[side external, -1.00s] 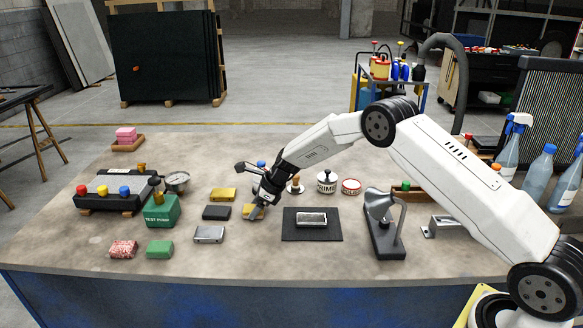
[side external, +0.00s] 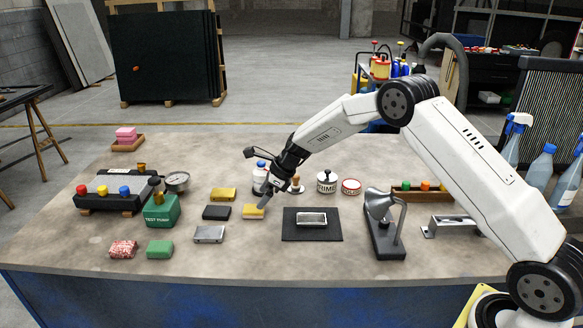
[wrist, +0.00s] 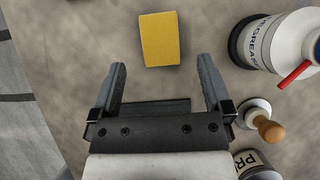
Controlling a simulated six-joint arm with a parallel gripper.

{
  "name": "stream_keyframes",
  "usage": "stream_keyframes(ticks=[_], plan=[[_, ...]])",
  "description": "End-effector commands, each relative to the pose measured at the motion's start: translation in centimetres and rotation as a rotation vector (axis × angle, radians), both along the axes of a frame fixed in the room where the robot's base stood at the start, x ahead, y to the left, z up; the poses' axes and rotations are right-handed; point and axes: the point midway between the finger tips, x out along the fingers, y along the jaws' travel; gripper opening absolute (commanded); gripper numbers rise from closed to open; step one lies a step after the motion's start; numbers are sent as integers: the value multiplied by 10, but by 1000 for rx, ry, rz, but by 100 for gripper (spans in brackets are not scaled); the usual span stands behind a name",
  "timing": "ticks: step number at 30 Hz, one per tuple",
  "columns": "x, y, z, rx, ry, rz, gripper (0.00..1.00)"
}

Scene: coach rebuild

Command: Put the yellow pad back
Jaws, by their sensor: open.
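A yellow pad (side external: 253,212) lies flat on the bench, left of the dark mat (side external: 291,234) that bears a silver-topped block (side external: 312,219). My gripper (side external: 264,206) is above and just right of this pad in the side view, apart from it as far as I can tell. In the wrist view my gripper (wrist: 162,72) is open and empty, with the yellow pad (wrist: 159,40) lying beyond the fingertips, roughly between their lines. A second yellow block (side external: 223,194), darker at its base, lies behind and to the left.
A black block (side external: 217,213) and a grey metal block (side external: 209,234) lie left of the pad. A degreaser bottle (wrist: 268,45) and a wooden-handled tool (wrist: 266,127) stand close on the right in the wrist view.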

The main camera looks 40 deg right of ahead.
Motion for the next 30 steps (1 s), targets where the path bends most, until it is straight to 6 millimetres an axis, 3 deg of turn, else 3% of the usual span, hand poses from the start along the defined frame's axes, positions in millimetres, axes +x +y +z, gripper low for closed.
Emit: stream_keyframes(ticks=[15, 30], plan=[[-24, -25, 54, 0, 0, 0, 100], [-27, -27, 59, 0, 1, 1, 100]])
